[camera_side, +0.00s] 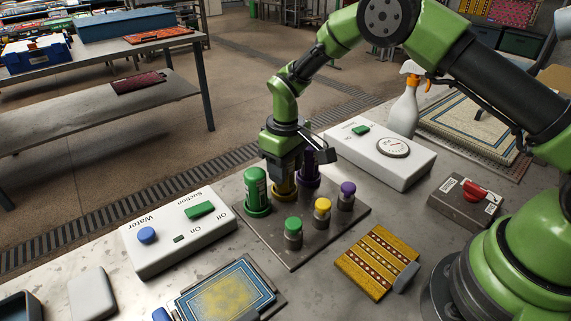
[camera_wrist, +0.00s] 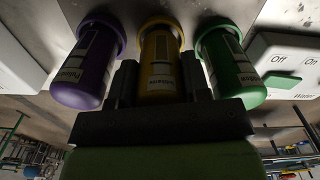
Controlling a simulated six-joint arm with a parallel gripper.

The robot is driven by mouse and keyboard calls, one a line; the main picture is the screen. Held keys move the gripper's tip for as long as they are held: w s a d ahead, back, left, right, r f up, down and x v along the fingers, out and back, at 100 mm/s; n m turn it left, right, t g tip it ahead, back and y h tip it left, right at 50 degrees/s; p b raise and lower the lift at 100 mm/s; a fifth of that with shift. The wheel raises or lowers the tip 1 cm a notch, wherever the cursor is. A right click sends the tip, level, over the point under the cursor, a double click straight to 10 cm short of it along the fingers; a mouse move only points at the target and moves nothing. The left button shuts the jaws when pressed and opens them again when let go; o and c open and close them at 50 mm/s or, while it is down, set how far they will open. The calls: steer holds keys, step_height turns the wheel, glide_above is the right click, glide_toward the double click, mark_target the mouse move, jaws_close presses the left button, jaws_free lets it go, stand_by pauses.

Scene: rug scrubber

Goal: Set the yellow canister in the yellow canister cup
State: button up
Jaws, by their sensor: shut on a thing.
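The yellow canister (camera_wrist: 159,70) is upright between my gripper's two fingers (camera_wrist: 158,85), which are shut on it. In the side view my gripper (camera_side: 284,168) hides most of the yellow canister (camera_side: 284,187). The canister's lower end is at the yellow cup (camera_wrist: 160,24), whose ring shows around it in the wrist view. I cannot tell whether it rests on the cup's floor. The green canister (camera_side: 256,187) stands in its green cup on one side. The purple canister (camera_side: 308,172) stands on the other, close to my fingers.
A dark metal plate (camera_side: 290,257) bears the cups and three small posts with green (camera_side: 293,223), yellow (camera_side: 322,204) and purple (camera_side: 348,187) caps. White control boxes (camera_side: 180,235) (camera_side: 395,160) flank the plate. A spray bottle (camera_side: 406,105) stands behind, and a patterned rug piece (camera_side: 375,262) lies in front.

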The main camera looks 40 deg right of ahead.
steer(key=shift+f, duration=0.15)
steer(key=o, duration=0.9)
steer(key=shift+o, duration=0.2)
step_height(320, 180, up, 10)
steer(key=shift+f, duration=0.1)
